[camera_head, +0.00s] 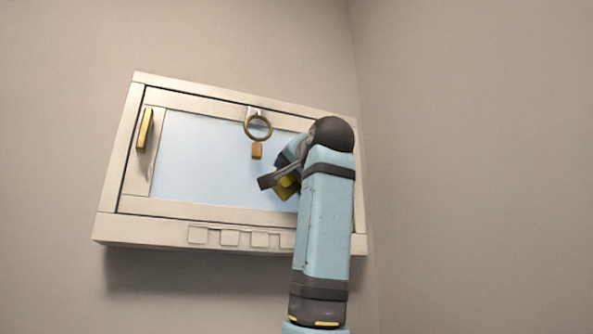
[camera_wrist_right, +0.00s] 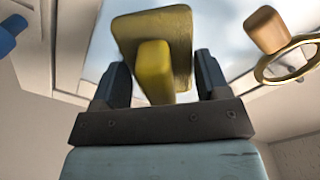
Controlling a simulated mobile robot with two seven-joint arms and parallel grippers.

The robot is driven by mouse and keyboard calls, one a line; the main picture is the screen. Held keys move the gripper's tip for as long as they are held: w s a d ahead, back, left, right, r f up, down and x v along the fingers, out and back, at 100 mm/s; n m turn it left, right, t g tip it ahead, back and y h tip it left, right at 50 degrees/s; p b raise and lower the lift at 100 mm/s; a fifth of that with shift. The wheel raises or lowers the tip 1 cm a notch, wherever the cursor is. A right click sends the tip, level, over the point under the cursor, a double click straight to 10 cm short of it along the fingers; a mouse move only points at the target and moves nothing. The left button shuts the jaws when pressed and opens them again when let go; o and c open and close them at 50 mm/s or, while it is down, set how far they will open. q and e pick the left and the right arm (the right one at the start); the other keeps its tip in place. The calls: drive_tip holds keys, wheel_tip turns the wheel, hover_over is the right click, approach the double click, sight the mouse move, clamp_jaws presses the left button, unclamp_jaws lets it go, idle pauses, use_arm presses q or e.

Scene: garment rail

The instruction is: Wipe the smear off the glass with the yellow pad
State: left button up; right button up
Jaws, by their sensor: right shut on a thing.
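The yellow pad (camera_wrist_right: 182,28) has a block handle that sits between the two fingers of my right gripper (camera_wrist_right: 160,85), which is shut on it. In the head view the pad (camera_head: 287,187) shows partly, behind my right gripper (camera_head: 279,180), in front of the right part of the glass. The pale blue glass (camera_head: 200,165) is set in a cream cabinet front on the wall. I cannot make out a smear on it. Whether the pad touches the glass is unclear. My left gripper is not in view.
A brass ring (camera_head: 257,126) with a wooden tag (camera_head: 257,150) hangs at the top of the glass. Several square panels (camera_head: 229,238) line the lower edge. A wall corner is close on the right.

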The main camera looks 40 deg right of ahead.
idle(0.5)
drive_tip(key=shift+p+x, duration=0.45)
drive_tip(key=shift+x, duration=0.55)
drive_tip(key=shift+d, duration=0.1)
drive_tip(key=shift+s+d, duration=0.3)
drive_tip(key=shift+d, duration=0.65)
drive_tip(key=shift+s+d, duration=0.3)
drive_tip(key=shift+d, duration=0.6)
drive_tip(key=shift+s+d, duration=0.2)
drive_tip(key=shift+d, duration=1)
drive_tip(key=shift+d+r, duration=0.1)
drive_tip(key=shift+r, duration=0.1)
drive_tip(key=shift+c, duration=0.2)
